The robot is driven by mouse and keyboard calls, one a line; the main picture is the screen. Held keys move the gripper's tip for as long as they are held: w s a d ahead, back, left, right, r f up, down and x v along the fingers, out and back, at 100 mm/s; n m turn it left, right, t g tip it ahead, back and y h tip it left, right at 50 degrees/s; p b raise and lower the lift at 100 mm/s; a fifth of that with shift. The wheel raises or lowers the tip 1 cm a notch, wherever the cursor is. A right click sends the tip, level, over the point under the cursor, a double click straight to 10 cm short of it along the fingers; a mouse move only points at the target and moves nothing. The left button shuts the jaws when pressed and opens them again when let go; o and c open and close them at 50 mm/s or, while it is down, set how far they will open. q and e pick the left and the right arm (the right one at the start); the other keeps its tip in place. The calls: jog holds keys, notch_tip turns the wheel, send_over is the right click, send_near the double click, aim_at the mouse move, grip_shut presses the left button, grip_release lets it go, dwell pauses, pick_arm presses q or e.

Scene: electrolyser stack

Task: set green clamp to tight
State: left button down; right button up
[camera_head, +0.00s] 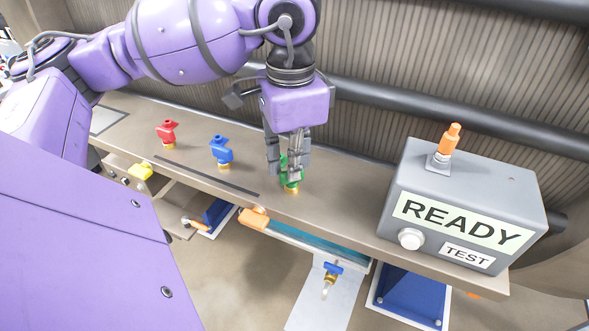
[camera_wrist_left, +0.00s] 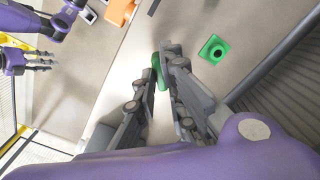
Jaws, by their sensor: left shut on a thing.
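The green clamp (camera_head: 292,179) stands on a brass fitting on the bench top in the head view. My left gripper (camera_head: 288,158) reaches down from above and is shut on it, with the fingers covering much of it. In the left wrist view, the green clamp (camera_wrist_left: 160,72) shows between the left fingertips (camera_wrist_left: 165,62). How far the clamp is turned cannot be read. In the left wrist view, a purple arm at the far left ends in a small gripper (camera_wrist_left: 38,63), which seems to be my right one. Its jaw state is too small to tell.
A red valve (camera_head: 167,133) and a blue valve (camera_head: 221,151) stand left of the clamp. A grey READY box (camera_head: 400,190) stands at right. A green square piece with a hole (camera_wrist_left: 214,50) lies beside the fingers. Pipes and a ribbed wall run behind.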

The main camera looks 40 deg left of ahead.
pick_arm(q)
jog(key=shift+m+b, duration=0.4)
jog(key=shift+m, duration=0.5)
pick_arm(e)
jog(key=shift+s+f, duration=0.35)
jog(key=shift+f, duration=0.3)
pick_arm(q)
jog(key=c, duration=1.7)
grip_release()
jog(key=shift+r, duration=0.1)
jog(key=shift+r+p, duration=1.65)
jog(key=shift+r, duration=1.75)
pick_arm(e)
jog(key=shift+w+r, duration=0.4)
jog(key=shift+r, duration=0.3)
jog(key=shift+w+r, duration=0.4)
jog(key=shift+r, duration=0.25)
jog(key=shift+w+r, duration=0.4)
jog(key=shift+r, duration=0.3)
